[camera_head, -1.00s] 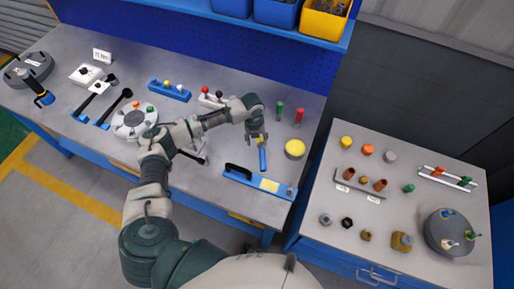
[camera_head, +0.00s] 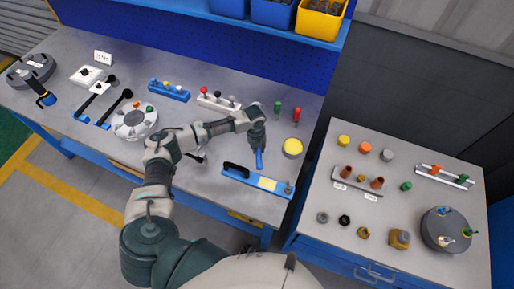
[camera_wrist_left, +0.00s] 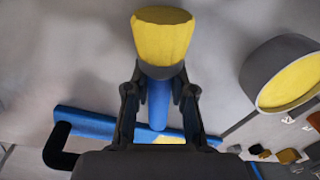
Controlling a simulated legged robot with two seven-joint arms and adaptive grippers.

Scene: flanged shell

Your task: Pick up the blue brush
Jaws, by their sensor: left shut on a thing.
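The blue brush (camera_head: 259,160) is under my left gripper (camera_head: 258,146) in the head view, near the middle front of the workbench. In the left wrist view the brush has yellow bristles (camera_wrist_left: 162,36) with a dark collar and a blue handle (camera_wrist_left: 158,100). The fingers of my left gripper (camera_wrist_left: 158,98) are on both sides of the handle just below the collar, shut on it. Whether the brush still touches the bench cannot be told. My right gripper is not in view.
A yellow-topped round container (camera_head: 292,147) stands right of the brush. A blue bar with a black handle (camera_head: 257,182) lies in front. Green (camera_head: 278,108) and red (camera_head: 297,114) upright pieces stand behind. A second table (camera_head: 320,200) with several small parts is at the right.

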